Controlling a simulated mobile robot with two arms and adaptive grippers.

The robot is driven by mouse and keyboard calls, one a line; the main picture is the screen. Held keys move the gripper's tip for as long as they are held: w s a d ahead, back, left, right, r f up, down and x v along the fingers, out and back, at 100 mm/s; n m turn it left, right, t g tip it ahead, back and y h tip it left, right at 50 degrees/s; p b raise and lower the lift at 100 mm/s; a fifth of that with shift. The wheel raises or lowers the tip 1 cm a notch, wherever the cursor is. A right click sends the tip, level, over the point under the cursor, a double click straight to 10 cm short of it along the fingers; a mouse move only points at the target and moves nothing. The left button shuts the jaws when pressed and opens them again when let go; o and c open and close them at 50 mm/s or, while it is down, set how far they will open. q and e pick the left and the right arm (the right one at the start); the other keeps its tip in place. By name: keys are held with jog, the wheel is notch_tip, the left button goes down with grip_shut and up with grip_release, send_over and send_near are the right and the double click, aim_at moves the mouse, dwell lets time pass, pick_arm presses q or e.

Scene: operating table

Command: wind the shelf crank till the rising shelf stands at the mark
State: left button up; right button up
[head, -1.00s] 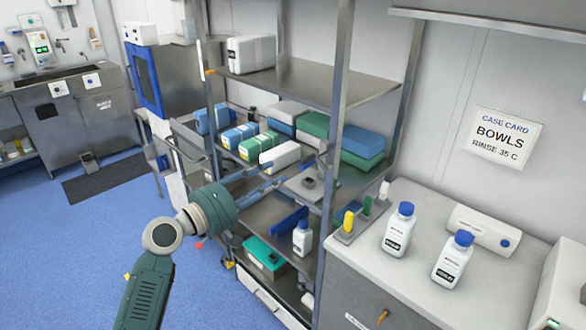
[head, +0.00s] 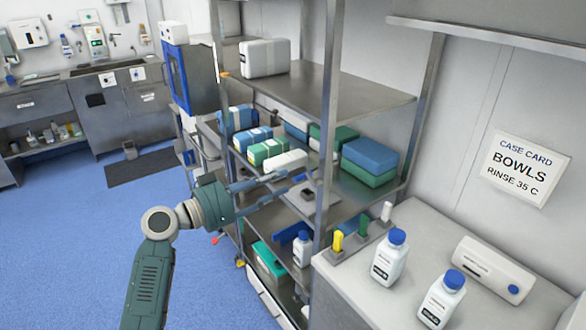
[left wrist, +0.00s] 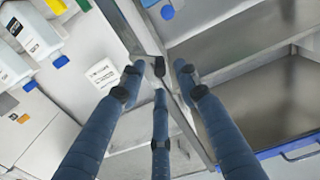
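The metal shelf rack (head: 331,110) stands in the middle of the head view. A middle shelf (head: 350,188) carries blue, green and white packs. A small dark knob on a grey plate (head: 308,194), perhaps the crank, sits by the front post. My left gripper (head: 300,178) reaches in from the left, its long fingers beside that plate. In the left wrist view its three fingers are spread, with a dark knob (left wrist: 159,66) between their tips; contact cannot be told. An orange mark (head: 224,74) shows on the rack's left post. My right gripper is out of view.
A counter (head: 345,275) at the right holds white bottles with blue caps (head: 389,258) and a white device (head: 491,270). Yellow, green and white upright pieces (head: 337,241) stand near the front post. Open blue floor (head: 70,230) lies at the left.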

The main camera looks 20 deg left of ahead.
aim_at(288, 176)
pick_arm(q)
jog(key=p+x, duration=0.1)
jog(key=x, duration=0.3)
jog(key=shift+w+d+r, duration=0.1)
jog(key=shift+w+d, duration=0.05)
jog(key=shift+d, duration=0.2)
jog(key=shift+w+d+p, duration=0.15)
jog(key=shift+w+p, duration=0.15)
jog(key=shift+p, duration=0.05)
jog(key=shift+d, duration=0.1)
jog(key=c, duration=0.8)
grip_shut()
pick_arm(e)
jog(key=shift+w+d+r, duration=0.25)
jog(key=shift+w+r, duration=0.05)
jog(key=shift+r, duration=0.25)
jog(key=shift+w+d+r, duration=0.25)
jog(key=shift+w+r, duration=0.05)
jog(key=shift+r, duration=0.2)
